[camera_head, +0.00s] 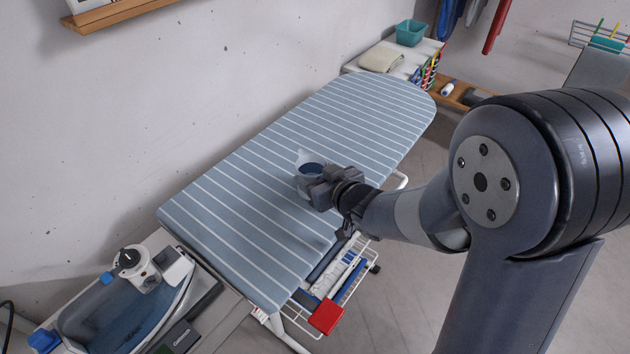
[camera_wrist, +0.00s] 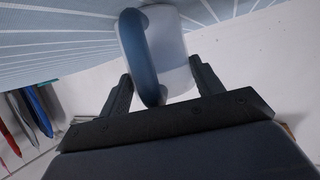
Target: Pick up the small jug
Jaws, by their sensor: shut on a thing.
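The small jug (camera_head: 309,168) is pale and translucent with a blue part, and it is at the ironing board's striped top, near the middle. My gripper (camera_head: 318,186) reaches it from the right and partly hides it. In the wrist view the jug (camera_wrist: 178,45) shows its blue curved handle toward me. The fingers of my gripper (camera_wrist: 160,90) stand on either side of the jug's handle side, shut on it. I cannot tell whether the jug's base touches the board.
The striped ironing board (camera_head: 260,190) is otherwise bare. A steam iron station (camera_head: 120,310) stands at the lower left. A rack with a red item (camera_head: 326,317) hangs under the board. A shelf with a folded cloth (camera_head: 381,60) and a teal basket (camera_head: 410,33) is at the back.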

